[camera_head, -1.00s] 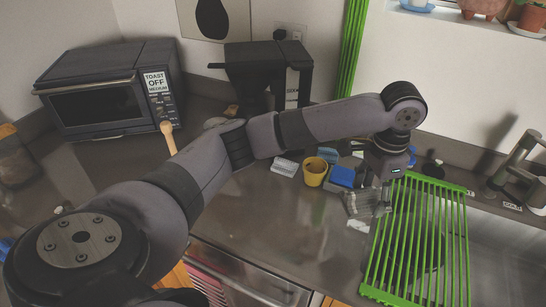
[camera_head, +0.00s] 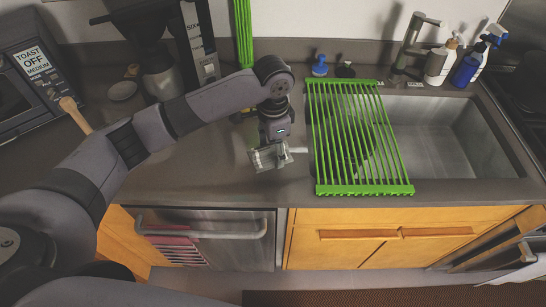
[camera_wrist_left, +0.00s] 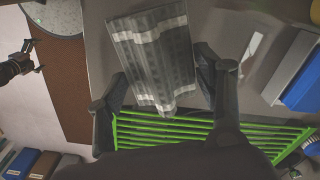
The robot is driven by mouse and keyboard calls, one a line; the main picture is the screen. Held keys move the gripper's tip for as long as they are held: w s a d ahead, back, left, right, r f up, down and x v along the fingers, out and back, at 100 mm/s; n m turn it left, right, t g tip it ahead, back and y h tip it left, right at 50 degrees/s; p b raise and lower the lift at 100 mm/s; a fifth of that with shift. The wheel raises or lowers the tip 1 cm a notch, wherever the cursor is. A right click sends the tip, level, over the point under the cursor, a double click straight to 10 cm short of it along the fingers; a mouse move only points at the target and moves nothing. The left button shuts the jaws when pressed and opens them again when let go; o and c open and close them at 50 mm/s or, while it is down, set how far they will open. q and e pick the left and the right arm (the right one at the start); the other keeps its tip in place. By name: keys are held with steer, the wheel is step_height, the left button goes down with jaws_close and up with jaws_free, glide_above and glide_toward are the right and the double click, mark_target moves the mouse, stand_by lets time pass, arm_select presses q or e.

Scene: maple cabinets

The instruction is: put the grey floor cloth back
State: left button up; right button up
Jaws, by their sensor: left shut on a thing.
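The grey floor cloth (camera_head: 262,158) shows as a small pale grey patch low over the counter, left of the sink. In the left wrist view it is a folded grey checked cloth (camera_wrist_left: 150,45) with white bands. My left gripper (camera_head: 276,148) points down at the cloth and is shut on it; the cloth lies between its fingers (camera_wrist_left: 160,75). I cannot tell whether the cloth touches the counter. My right gripper (camera_wrist_left: 32,58) appears at the far left of the left wrist view, apart from the cloth, its fingers spread and empty.
A green rack (camera_head: 400,189) lies over the left part of the sink (camera_head: 440,135). A faucet (camera_head: 412,45), a soap bottle (camera_head: 438,66) and a blue spray bottle (camera_head: 468,66) stand behind it. Counter (camera_head: 200,180) left of the cloth is clear.

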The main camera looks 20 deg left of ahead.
mark_target(274, 160)
arm_select(q)
steer(key=shift+f, duration=0.45)
steer(key=shift+d+f, duration=0.1)
steer(key=shift+f, duration=0.2)
step_height(274, 160, down, 4)
steer(key=shift+r+p, duration=0.1)
steer(key=shift+p, duration=0.3)
steer(key=shift+f, duration=0.2)
steer(key=o, duration=1.2)
steer(key=shift+o, duration=0.2)
arm_select(e)
steer(key=shift+w+r, duration=0.15)
steer(key=shift+r, duration=0.3)
arm_select(q)
steer(key=shift+r, duration=0.1)
step_height(274, 160, up, 12)
steer(key=b, duration=0.2)
steer(key=shift+b, duration=0.4)
arm_select(e)
steer(key=f, duration=0.2)
steer(key=shift+a+f, duration=0.25)
steer(key=shift+f, duration=0.15)
